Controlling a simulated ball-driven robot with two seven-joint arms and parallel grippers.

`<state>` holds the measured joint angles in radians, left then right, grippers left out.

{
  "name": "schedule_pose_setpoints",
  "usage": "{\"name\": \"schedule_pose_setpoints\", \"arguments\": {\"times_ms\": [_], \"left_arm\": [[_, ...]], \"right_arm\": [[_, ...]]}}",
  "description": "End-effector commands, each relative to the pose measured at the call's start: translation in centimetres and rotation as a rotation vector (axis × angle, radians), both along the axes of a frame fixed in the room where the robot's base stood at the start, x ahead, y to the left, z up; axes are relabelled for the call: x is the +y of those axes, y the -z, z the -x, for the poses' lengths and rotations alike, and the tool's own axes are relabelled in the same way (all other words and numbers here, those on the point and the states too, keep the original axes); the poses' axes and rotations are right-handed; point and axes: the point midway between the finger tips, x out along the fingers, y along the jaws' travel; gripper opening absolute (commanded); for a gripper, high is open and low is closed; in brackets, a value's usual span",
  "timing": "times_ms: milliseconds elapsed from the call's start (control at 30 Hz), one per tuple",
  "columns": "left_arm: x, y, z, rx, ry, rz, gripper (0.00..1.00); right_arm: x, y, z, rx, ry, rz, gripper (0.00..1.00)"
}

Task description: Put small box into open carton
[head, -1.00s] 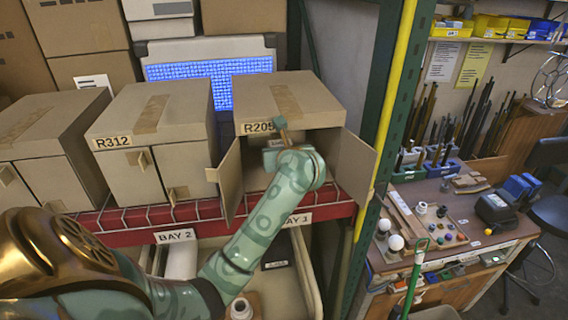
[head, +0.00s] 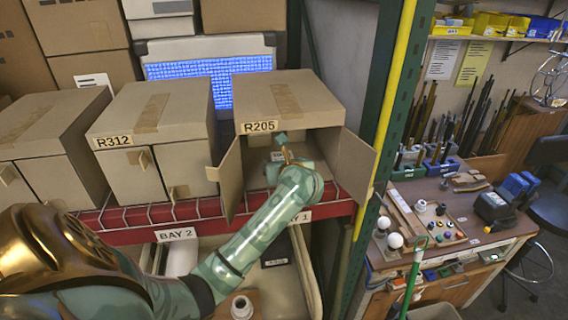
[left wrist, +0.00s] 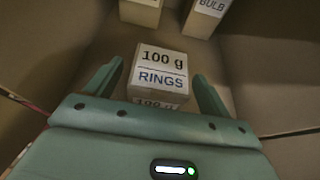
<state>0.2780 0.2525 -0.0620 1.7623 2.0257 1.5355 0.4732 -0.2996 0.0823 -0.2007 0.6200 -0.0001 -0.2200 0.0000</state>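The open carton R205 (head: 290,95) stands on the shelf with both front flaps swung outward. My left gripper (head: 281,148) reaches into its front opening. In the left wrist view, a small box (left wrist: 161,73) labelled "100 g RINGS" sits between the fingers of my left gripper (left wrist: 157,75). The fingers are spread, with a narrow gap seen on each side of the box. In the head view my gripper and wrist largely hide the carton's inside, so the box is hard to make out there. My right gripper is not in view.
Two more small boxes stand farther in, one plain (left wrist: 141,12) and one marked "BULB" (left wrist: 207,14). The carton's right flap (head: 352,165) and left flap (head: 230,180) flank my arm.

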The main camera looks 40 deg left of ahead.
Motion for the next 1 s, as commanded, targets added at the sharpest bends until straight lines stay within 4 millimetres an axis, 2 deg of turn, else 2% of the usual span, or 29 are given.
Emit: {"name": "schedule_pose_setpoints", "arguments": {"times_ms": [267, 367, 700, 800, 1000], "left_arm": [[-0.1, -0.6, 0.1, -0.001, 0.001, -0.001, 0.81], [-1.4, -1.0, 0.9, -0.003, 0.003, 0.002, 0.81], [-6.9, -3.9, 5.5, -0.003, 0.001, 0.005, 0.81], [-8.0, -4.4, 6.3, -0.001, 0.001, 0.003, 0.81], [-8.7, -4.9, 7.0, 0.000, 0.000, 0.000, 0.81]], "right_arm": [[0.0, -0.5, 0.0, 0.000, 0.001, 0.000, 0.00], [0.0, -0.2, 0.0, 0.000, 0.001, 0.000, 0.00], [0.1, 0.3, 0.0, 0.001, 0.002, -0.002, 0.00], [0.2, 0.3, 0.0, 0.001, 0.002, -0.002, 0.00], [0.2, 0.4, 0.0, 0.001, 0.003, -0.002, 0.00]]}}
